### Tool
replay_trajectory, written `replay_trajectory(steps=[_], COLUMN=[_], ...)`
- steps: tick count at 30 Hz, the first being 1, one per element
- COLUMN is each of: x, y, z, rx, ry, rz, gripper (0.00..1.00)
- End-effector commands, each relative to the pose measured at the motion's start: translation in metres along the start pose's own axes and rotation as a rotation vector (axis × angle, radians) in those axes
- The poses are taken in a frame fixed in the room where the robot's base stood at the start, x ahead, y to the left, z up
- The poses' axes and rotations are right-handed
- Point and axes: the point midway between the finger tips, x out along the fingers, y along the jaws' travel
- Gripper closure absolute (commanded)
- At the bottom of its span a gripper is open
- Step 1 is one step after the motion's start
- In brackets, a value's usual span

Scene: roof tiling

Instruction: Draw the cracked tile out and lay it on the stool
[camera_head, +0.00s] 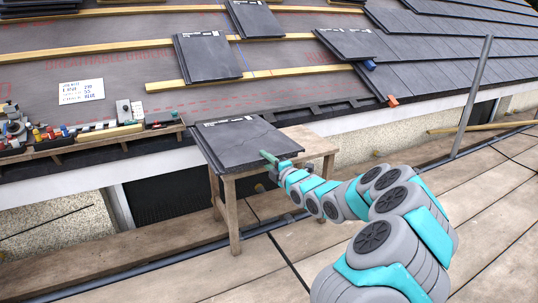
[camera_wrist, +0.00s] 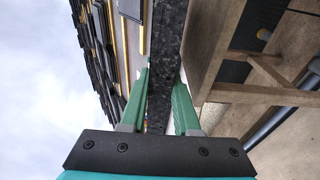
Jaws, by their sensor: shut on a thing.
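The cracked tile (camera_head: 235,142) is a dark grey slab with a thin crack line, lying flat over the wooden stool (camera_head: 312,146) in the head view. It overhangs the stool top on the left and front. My gripper (camera_head: 268,157) is shut on the tile's near right edge. In the wrist view, the green fingers (camera_wrist: 163,95) stand either side of the tile's dark edge (camera_wrist: 168,50), and the stool (camera_wrist: 222,40) is beside it on the right. I cannot tell whether the tile touches the stool top.
Loose dark tiles (camera_head: 207,56) lie on the roof battens (camera_head: 110,51). Laid tiles (camera_head: 440,67) cover the roof's right. A cluttered tray (camera_head: 90,143) sits at the left eave. A metal pole (camera_head: 472,98) stands at right. The deck boards (camera_head: 490,205) at right are clear.

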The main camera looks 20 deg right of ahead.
Motion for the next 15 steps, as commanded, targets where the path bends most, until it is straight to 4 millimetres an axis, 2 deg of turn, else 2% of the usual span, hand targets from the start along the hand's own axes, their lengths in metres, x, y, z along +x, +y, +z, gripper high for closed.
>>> replay_trajectory(steps=[11,15], x=[0.032,0.032], y=[-0.014,-0.035], z=[0.003,0.004], rx=[-0.003,-0.003], ry=[0.001,0.000], rz=[0.004,0.006], gripper=[1.00,1.00])
